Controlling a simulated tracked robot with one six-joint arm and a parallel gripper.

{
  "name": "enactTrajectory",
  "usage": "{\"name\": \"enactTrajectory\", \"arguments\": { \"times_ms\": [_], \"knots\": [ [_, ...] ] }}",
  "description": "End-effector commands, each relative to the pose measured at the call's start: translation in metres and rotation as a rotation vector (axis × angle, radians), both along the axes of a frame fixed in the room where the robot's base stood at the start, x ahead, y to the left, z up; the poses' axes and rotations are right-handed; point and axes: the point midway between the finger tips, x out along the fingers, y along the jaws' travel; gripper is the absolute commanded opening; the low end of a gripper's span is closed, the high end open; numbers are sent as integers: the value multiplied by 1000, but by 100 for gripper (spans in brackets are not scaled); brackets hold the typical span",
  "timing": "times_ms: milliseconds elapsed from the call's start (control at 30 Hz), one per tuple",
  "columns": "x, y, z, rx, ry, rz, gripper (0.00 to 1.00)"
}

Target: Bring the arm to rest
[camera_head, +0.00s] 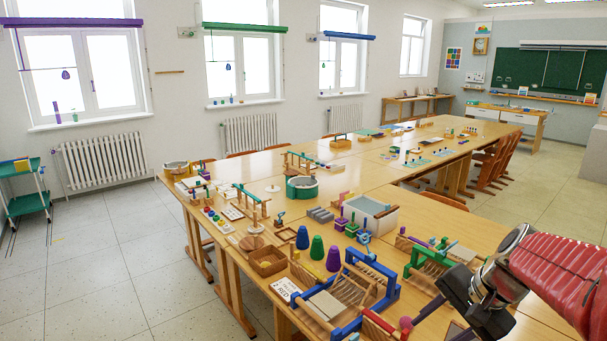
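My arm, in a red sleeve (565,277) with a metal wrist (508,262), reaches in from the right edge in the head view. My dark gripper (462,302) is at the lower right, pointing down and left over the near end of the long table (236,262). It appears beside the green rack (428,262) and close to the red-railed rack (381,325). I cannot make out whether its fingers are open or shut, or whether they touch anything.
A blue-framed rack (366,291), blue, green and purple cones (317,248) and a pale bin (367,215) crowd the near table. Chairs (494,163) stand along its right side. A green trolley (27,188) is at the left. The left floor (105,262) is clear.

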Motion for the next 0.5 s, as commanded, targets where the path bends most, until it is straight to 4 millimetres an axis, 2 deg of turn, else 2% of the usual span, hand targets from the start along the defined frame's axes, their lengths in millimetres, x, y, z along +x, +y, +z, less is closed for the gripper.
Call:
{"name": "enactTrajectory", "arguments": {
  "times_ms": [33,200,500],
  "knots": [
    [-7,10,4,-32,-14,43,44],
    [-31,37,13,-139,-54,182,44],
    [-76,72,21,-328,-135,429,44]
  ]
}}
